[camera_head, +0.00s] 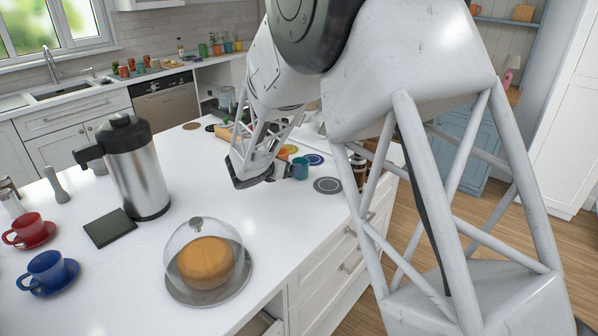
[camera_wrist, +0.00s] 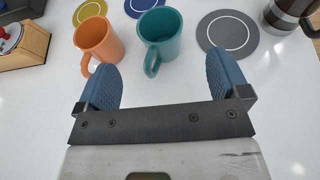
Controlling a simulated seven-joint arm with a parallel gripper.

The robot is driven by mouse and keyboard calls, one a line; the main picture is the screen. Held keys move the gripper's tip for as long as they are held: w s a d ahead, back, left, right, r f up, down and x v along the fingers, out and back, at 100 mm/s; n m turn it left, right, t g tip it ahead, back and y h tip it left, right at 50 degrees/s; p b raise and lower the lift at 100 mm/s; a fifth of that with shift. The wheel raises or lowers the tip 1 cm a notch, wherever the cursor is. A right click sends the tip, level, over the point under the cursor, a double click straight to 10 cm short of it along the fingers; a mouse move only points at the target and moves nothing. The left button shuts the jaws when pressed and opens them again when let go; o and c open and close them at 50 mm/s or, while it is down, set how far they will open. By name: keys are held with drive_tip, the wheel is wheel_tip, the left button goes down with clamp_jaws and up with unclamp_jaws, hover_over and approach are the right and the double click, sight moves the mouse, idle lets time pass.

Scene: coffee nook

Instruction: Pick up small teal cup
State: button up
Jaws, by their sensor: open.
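The small teal cup (camera_wrist: 160,37) stands upright on the white counter in the wrist view, its handle toward me and slightly left. It also shows in the head view (camera_head: 301,168), just right of my gripper. My gripper (camera_wrist: 170,82) is open and empty, with its two blue fingers spread wide. The teal cup lies just beyond the gap between the fingertips; I cannot tell whether anything touches it. An orange cup (camera_wrist: 98,38) stands close to its left, just beyond the left finger.
A grey round coaster (camera_wrist: 228,34) lies right of the teal cup, with a coffee pot (camera_wrist: 294,12) beyond. A wooden box (camera_wrist: 24,46) is at left. In the head view, a domed cake (camera_head: 206,262), a steel jug (camera_head: 138,170) and a blue cup (camera_head: 46,270) stand nearer. Counter between is clear.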

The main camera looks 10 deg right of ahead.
sight(305, 162)
drive_tip(key=shift+x, duration=1.2)
drive_tip(key=shift+x, duration=2.55)
drive_tip(key=shift+r, duration=0.1)
drive_tip(key=shift+c, duration=0.4)
drive_tip(key=c, duration=1)
